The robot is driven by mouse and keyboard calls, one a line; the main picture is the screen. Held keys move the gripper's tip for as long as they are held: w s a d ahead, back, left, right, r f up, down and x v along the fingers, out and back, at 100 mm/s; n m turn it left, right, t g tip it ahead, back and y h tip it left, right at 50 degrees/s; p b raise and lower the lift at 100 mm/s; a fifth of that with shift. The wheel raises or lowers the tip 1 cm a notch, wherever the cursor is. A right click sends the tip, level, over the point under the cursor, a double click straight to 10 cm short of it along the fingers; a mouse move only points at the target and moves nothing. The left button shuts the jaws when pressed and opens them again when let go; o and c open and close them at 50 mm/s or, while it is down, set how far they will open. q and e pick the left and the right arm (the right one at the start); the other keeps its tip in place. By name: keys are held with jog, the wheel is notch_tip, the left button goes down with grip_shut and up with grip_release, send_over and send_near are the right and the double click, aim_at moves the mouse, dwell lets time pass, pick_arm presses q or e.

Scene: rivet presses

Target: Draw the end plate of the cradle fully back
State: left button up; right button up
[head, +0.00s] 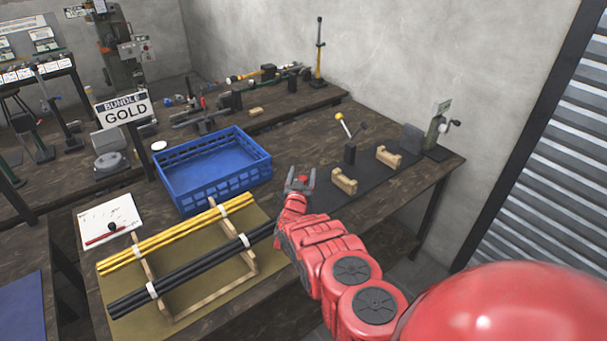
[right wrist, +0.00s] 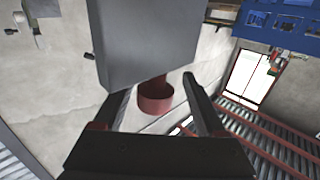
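Two notched wooden blocks, (head: 344,181) and (head: 388,156), stand on a dark mat on the right part of the bench and look like the cradle. An upright dark grey plate (head: 411,138), likely its end plate, stands at the mat's far end. My right gripper (head: 301,176) is left of the nearer block, well apart from the plate, with its fingers up. Its fingers also show spread in the right wrist view (right wrist: 155,88). A grey slab (right wrist: 165,40) and a dark red cylinder (right wrist: 155,98) appear there; I cannot tell what they are. My left gripper is out of view.
A black post (head: 349,152) and a yellow-knobbed lever (head: 343,124) stand behind the nearer block. A green press (head: 437,132) stands beyond the plate. A blue crate (head: 262,168) is left of my gripper. Yellow rods (head: 180,232) and black rods (head: 195,268) lie on a wooden frame nearer.

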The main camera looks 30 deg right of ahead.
jog(key=shift+s, duration=0.1)
jog(key=shift+s+a+f, duration=0.1)
jog(key=shift+s+a, duration=0.55)
jog(key=shift+s, duration=0.05)
jog(key=p+v, duration=1.2)
jog(key=v, duration=0.3)
jog(key=shift+a+p, duration=0.15)
jog(key=shift+p, duration=0.2)
